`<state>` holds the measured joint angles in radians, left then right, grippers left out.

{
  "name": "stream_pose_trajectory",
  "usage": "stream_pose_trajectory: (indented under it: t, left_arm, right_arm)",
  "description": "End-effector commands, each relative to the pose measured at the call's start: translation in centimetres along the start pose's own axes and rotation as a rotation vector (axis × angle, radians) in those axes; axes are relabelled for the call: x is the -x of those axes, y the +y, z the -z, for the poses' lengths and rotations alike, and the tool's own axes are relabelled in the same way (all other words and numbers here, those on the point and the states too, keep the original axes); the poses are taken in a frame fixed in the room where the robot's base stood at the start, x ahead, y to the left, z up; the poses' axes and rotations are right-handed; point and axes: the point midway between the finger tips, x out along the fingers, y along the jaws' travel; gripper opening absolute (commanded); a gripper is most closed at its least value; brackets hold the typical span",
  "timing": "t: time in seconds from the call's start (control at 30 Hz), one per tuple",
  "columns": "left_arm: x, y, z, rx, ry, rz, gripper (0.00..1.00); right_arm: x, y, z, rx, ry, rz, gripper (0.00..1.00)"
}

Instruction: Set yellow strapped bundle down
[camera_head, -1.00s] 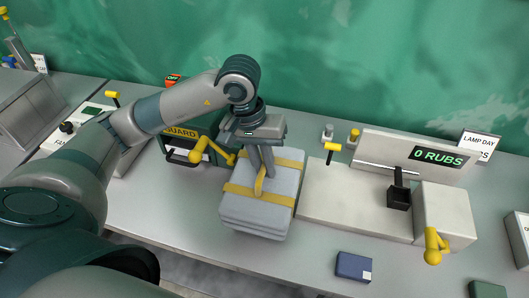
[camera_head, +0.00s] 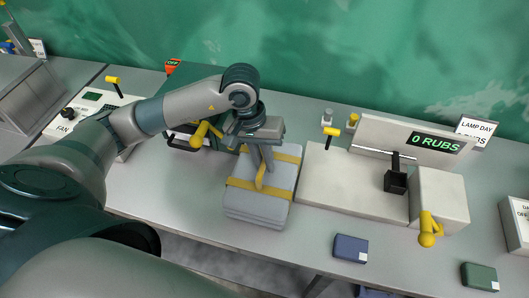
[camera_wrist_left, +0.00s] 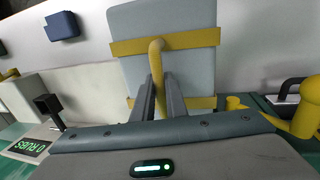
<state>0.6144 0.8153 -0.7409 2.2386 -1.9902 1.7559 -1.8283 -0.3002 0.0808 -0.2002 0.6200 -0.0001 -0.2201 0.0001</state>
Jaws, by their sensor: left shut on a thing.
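The yellow strapped bundle (camera_head: 258,205) is a grey block stack with yellow straps and a yellow handle on top. My left gripper (camera_head: 263,165) points down from above, shut on the handle. The left wrist view shows its two fingers (camera_wrist_left: 160,98) around the handle, with the grey bundle (camera_wrist_left: 170,75) beyond them. The bundle is upright over the bench (camera_head: 170,190), near its front edge. I cannot tell whether its underside touches the bench, as the contact is hidden. My right gripper is not in view.
A pale machine (camera_head: 352,185) with a "0 RUBS" display stands close to the bundle's right. A GUARD unit with a yellow lever (camera_head: 203,134) is at its left. A blue box (camera_head: 350,248) and green box (camera_head: 479,276) lie at the front right. The bench left of the bundle is clear.

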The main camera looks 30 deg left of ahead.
Motion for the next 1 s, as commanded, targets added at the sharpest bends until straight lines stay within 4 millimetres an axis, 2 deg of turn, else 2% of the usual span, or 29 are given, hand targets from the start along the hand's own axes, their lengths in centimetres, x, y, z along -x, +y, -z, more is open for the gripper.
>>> stream_pose_trajectory:
  t: [0.53, 0.57, 0.6, 1.0]
  left_arm:
    - [-0.39, -0.05, 0.09, -0.001, 0.004, -0.002, 0.0]
    - [-0.4, -0.09, 0.02, 0.0, 0.001, 0.0, 0.19]
    - [-0.39, -0.09, 0.02, 0.0, 0.001, 0.0, 0.29]
    - [-0.26, -0.06, 0.02, 0.0, 0.001, 0.0, 0.31]
  right_arm:
    - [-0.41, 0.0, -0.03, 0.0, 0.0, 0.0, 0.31]
    - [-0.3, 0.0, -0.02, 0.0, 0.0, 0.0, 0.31]
    - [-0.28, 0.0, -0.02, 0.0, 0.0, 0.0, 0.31]
    - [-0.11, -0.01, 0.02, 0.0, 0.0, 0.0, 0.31]
